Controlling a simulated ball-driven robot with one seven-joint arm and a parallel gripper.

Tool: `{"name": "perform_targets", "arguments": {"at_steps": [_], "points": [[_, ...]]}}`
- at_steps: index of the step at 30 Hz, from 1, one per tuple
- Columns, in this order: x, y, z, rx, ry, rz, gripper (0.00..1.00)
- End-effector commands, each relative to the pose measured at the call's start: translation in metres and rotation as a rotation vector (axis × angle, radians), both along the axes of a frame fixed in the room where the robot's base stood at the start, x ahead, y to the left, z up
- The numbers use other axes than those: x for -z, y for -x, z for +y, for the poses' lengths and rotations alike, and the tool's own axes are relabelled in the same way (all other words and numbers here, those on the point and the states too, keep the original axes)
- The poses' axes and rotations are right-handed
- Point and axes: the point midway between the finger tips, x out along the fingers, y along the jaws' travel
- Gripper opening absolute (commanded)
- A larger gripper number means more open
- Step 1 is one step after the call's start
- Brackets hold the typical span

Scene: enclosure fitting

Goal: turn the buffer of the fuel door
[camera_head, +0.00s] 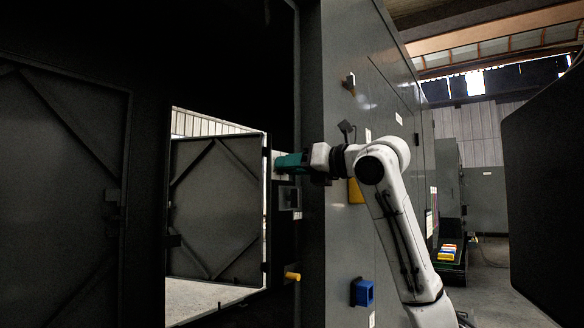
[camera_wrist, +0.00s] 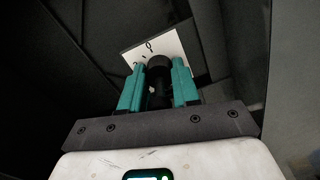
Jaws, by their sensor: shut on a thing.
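My gripper (camera_head: 282,163), with teal fingers, reaches from the right past the edge of the grey cabinet wall to the doorway. In the wrist view my gripper (camera_wrist: 157,78) is shut on a dark round part, which I take to be the buffer (camera_wrist: 158,64). It sits between the two fingers, in front of a white plate (camera_wrist: 177,52) with small black marks. In the head view the fingers and cabinet edge hide the buffer. A braced metal door (camera_head: 215,205) stands in the opening behind; I cannot tell whether it is the fuel door.
The grey cabinet wall (camera_head: 345,240) stands close to my arm. It carries a blue box (camera_head: 362,292) low down and a yellow piece (camera_head: 356,191) beside my wrist. A yellow peg (camera_head: 292,276) sticks out below the gripper. A dark panel (camera_head: 545,190) stands at right.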

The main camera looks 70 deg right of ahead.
Motion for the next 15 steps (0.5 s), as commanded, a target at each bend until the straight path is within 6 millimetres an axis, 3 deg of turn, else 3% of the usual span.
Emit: {"name": "perform_targets", "arguments": {"at_steps": [14,15], "points": [[0.0046,-0.0011,-0.0003,-0.002,0.007,0.013,0.00],[0.0046,-0.0011,-0.0003,-0.002,0.007,0.013,0.34]]}}
